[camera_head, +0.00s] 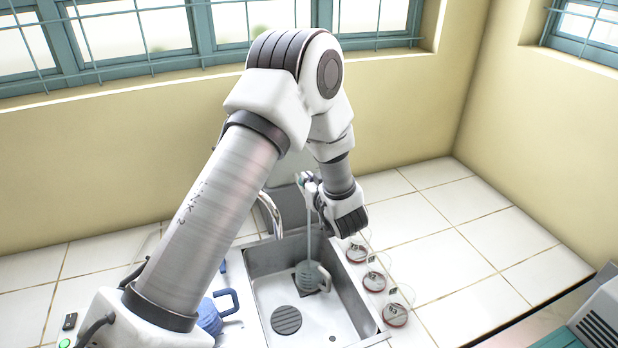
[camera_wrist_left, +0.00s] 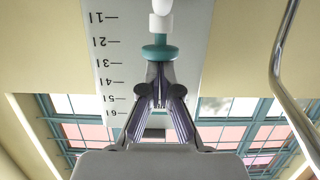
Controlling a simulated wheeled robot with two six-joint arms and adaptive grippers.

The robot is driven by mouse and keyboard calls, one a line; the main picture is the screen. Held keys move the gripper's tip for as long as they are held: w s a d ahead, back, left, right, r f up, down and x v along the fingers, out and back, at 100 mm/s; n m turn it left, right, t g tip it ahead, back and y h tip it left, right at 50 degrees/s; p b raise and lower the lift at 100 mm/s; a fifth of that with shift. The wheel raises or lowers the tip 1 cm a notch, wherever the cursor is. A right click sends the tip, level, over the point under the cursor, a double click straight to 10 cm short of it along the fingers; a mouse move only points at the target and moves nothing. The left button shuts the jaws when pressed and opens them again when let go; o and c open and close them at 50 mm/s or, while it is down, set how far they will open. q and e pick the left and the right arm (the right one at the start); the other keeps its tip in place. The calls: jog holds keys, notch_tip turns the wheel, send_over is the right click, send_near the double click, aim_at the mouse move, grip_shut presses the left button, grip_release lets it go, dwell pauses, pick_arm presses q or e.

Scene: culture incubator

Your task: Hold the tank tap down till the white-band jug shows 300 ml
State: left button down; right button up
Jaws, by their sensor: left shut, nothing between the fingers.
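My left gripper (camera_wrist_left: 160,82) is shut and empty, its tips at the teal part of the tank tap (camera_wrist_left: 160,52); whether they press on it is unclear. The tank (camera_wrist_left: 88,14) carries a scale numbered 1 to 6. In the head view my left gripper (camera_head: 314,192) is at the tap, partly hidden by its own wrist. A thin grey-blue stream (camera_head: 309,235) runs from there down to a jug (camera_head: 309,277) standing in the sink, handle to the right. Its band and liquid level are too small to read. My right gripper is not in view.
A blue jug (camera_head: 209,318) stands left of the sink (camera_head: 342,305), partly behind my arm. A curved metal faucet (camera_head: 271,213) rises at the sink's back left. Several round red-and-clear items (camera_head: 374,282) line the right rim.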

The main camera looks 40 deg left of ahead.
pick_arm(q)
jog(key=r, duration=0.2)
jog(key=shift+d+r, duration=0.2)
jog(key=shift+r, duration=0.1)
jog(key=b+v, duration=0.3)
jog(key=v, duration=0.7)
jog(key=shift+a, duration=0.15)
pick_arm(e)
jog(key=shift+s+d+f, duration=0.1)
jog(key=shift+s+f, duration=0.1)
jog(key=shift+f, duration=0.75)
pick_arm(q)
jog(key=shift+r, duration=0.15)
